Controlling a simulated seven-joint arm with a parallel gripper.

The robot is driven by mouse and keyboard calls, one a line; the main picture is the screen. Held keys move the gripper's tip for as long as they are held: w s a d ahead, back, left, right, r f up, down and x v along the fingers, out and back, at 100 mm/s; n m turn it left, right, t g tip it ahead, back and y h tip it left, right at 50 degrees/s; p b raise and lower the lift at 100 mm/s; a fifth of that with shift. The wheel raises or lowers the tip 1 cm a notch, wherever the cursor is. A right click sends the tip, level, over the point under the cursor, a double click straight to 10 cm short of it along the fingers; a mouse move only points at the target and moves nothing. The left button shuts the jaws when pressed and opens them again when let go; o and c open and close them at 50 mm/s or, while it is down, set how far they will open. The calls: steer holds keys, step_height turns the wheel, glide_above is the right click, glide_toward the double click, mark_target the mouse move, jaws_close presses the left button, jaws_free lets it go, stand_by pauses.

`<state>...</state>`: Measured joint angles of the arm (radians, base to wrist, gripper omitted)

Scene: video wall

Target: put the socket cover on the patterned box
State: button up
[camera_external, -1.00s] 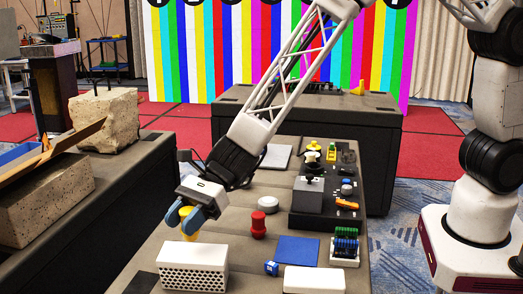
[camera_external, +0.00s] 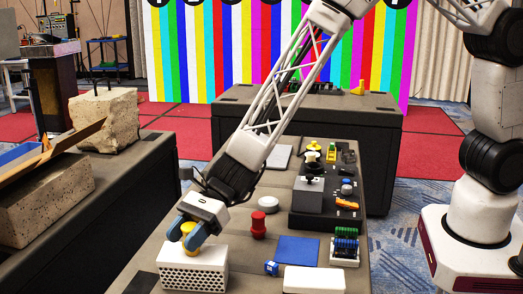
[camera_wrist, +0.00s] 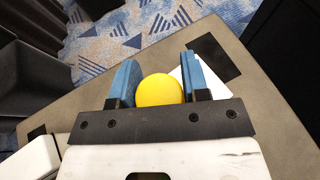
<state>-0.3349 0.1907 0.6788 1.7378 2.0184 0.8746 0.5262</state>
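My gripper (camera_external: 188,238) has blue fingers and is at the front left of the table. It is shut on a yellow rounded thing, which I take to be the socket cover (camera_external: 187,229). In the wrist view the yellow socket cover (camera_wrist: 159,91) sits between the two fingers (camera_wrist: 160,82). The patterned box (camera_external: 192,278) is white with a dark perforated front and stands at the table's front left. The fingers and cover are at its back edge in the outside view. Whether the cover touches the box cannot be told. The fingers partly hide the cover.
A red knob (camera_external: 258,225) and a white disc (camera_external: 268,204) stand right of the gripper. A blue flat square (camera_external: 297,250), a small blue piece (camera_external: 271,268) and a white block (camera_external: 314,280) lie at the front right. A black panel (camera_external: 326,221) with controls is behind them.

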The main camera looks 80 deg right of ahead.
steer(key=o, duration=0.3)
steer(key=shift+r, duration=0.15)
steer(key=shift+d+r, duration=0.1)
steer(key=v, duration=1.1)
steer(key=shift+s+d+r, duration=0.1)
steer(key=shift+s+d, duration=0.1)
steer(key=shift+d, duration=0.15)
steer(key=shift+r, duration=0.1)
stand_by(0.5)
